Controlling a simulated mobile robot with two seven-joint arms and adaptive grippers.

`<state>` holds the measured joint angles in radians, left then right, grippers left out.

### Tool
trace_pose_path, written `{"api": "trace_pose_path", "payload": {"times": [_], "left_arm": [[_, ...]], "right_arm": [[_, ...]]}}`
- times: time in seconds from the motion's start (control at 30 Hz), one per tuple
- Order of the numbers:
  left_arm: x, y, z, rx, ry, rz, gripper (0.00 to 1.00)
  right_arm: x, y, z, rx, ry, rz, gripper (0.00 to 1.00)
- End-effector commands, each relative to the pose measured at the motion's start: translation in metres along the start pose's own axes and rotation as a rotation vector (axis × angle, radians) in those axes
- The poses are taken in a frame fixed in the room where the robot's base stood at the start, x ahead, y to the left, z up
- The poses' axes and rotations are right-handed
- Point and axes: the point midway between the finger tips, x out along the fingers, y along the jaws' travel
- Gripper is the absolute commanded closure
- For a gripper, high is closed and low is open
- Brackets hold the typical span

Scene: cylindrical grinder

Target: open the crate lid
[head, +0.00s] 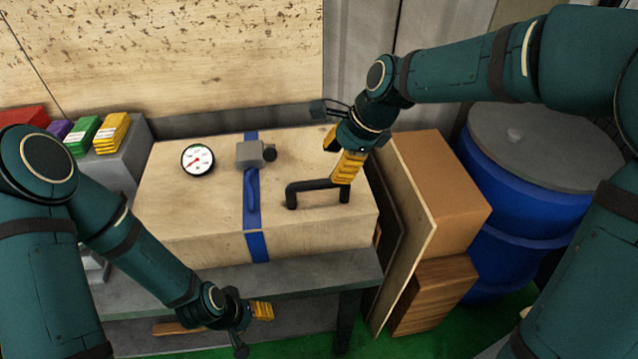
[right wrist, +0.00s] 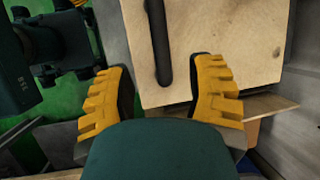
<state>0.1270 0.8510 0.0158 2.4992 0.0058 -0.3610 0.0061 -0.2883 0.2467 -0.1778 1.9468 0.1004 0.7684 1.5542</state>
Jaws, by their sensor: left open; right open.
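The wooden crate (head: 190,215) stands on a grey bench, its lid (head: 215,195) lying flat and closed. A black bar handle (head: 318,186) is on the lid's right part and also shows in the right wrist view (right wrist: 160,45). A blue strap (head: 251,215) crosses the lid and runs down the front. My right gripper (head: 343,171) is open at the handle's right end. In the right wrist view (right wrist: 163,80) the handle appears between its spread yellow fingers; contact cannot be told. My left gripper (head: 257,322) is open and empty, low in front of the bench.
A round gauge (head: 197,160) and a grey block with a knob (head: 250,154) sit on the lid. Cardboard and wooden boxes (head: 440,195) stand close on the right, before a blue barrel (head: 520,215). Coloured boxes (head: 83,135) are at left. A wooden panel (head: 170,55) rises behind.

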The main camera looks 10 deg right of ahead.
Motion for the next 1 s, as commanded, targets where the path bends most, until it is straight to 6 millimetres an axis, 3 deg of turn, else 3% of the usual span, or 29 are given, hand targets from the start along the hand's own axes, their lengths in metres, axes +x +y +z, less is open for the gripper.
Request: {"api": "trace_pose_path", "payload": {"times": [0.2, 0.4, 0.87, 1.0], "left_arm": [[0.010, -0.004, 0.004, 0.002, -0.009, 0.001, 0.47], [0.014, -0.006, 0.007, 0.004, -0.014, 0.001, 0.47], [0.015, -0.006, 0.007, 0.004, -0.016, 0.001, 0.47], [0.015, -0.006, 0.007, 0.004, -0.016, 0.001, 0.47]], "right_arm": [[0.045, 0.001, -0.001, 0.000, 0.000, 0.004, 0.45], [0.070, 0.001, -0.001, 0.000, 0.000, 0.002, 0.45], [0.079, 0.000, 0.000, -0.001, 0.000, 0.000, 0.43], [0.079, 0.000, 0.000, -0.001, 0.000, 0.000, 0.92]]}}
